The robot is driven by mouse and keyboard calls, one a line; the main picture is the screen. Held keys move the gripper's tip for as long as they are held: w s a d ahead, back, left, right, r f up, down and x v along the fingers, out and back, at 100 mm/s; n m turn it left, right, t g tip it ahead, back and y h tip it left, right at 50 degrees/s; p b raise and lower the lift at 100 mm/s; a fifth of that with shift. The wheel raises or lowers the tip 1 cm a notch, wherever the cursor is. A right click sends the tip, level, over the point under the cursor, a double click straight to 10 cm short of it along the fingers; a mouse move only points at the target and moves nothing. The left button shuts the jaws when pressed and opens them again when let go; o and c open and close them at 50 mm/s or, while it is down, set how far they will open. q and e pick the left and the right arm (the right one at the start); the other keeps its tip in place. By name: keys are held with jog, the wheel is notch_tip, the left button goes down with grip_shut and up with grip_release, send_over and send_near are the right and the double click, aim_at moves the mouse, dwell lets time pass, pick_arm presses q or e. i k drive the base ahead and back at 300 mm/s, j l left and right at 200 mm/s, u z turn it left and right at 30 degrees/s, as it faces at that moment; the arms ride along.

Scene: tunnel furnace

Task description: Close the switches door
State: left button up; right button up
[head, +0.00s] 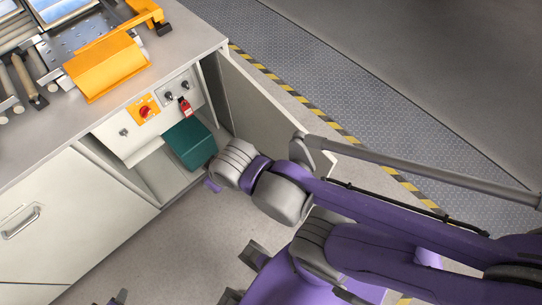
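The switches door (262,108) is the pale grey panel hinged at the right end of the cabinet. It stands wide open, jutting out over the floor to the right. The open compartment shows a white panel with an orange plate and red rotary switch (145,112), black knobs and a red tag. My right arm comes in from the right and partly covers the door's lower part. A small purple part of my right gripper (212,185) shows past the grey wrist; its fingers are mostly hidden, and I cannot tell whether it touches the door. I cannot make out my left gripper.
A dark green box (190,143) is in the open compartment below the switches. A closed white cabinet door with a handle (21,222) is at the left. The worktop (190,32) carries orange and metal machine parts. A yellow-black striped line (290,92) crosses the floor behind the door.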

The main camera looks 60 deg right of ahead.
aim_at(259, 120)
jog(key=k, duration=0.95)
jog(key=k+l, duration=0.15)
jog(key=l, duration=0.15)
jog(key=k+l, duration=0.15)
jog(key=l, duration=0.15)
jog(key=k+l, duration=0.15)
jog(key=l, duration=1.25)
jog(key=i+l, duration=0.2)
jog(key=l, duration=0.2)
jog(key=i+l, duration=0.25)
jog(key=j+z, duration=0.2)
jog(key=z, duration=0.2)
jog(key=k+l, duration=0.05)
